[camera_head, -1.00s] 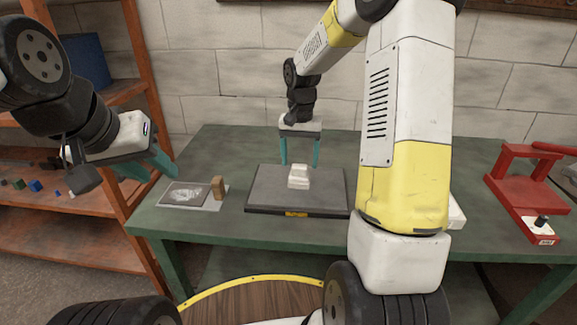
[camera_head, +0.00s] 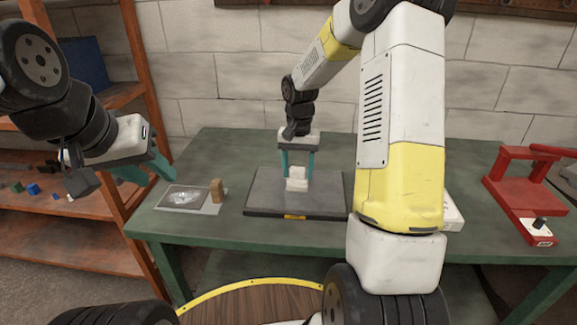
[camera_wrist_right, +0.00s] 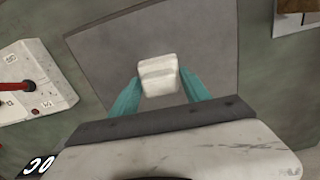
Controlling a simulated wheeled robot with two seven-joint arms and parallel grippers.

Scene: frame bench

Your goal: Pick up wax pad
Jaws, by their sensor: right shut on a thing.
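The wax pad, a small white stepped block (camera_head: 297,180), is at the middle of the dark flat plate (camera_head: 265,197) on the green bench. My right gripper (camera_head: 297,170) points down from above with its teal fingers on either side of the pad, shut on it. In the right wrist view the pad (camera_wrist_right: 158,76) sits between the fingertips (camera_wrist_right: 160,88). I cannot tell whether it touches the plate. My left gripper (camera_head: 150,172) is off to the left, beyond the bench's left end, its fingers apart and empty.
A grey sheet with a picture (camera_head: 184,197) and a brown block (camera_head: 217,190) lie left of the plate. A red frame (camera_head: 522,190) stands at the bench's right. A white box (camera_head: 453,213) is partly hidden by my right arm. An orange shelf (camera_head: 75,225) stands at left.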

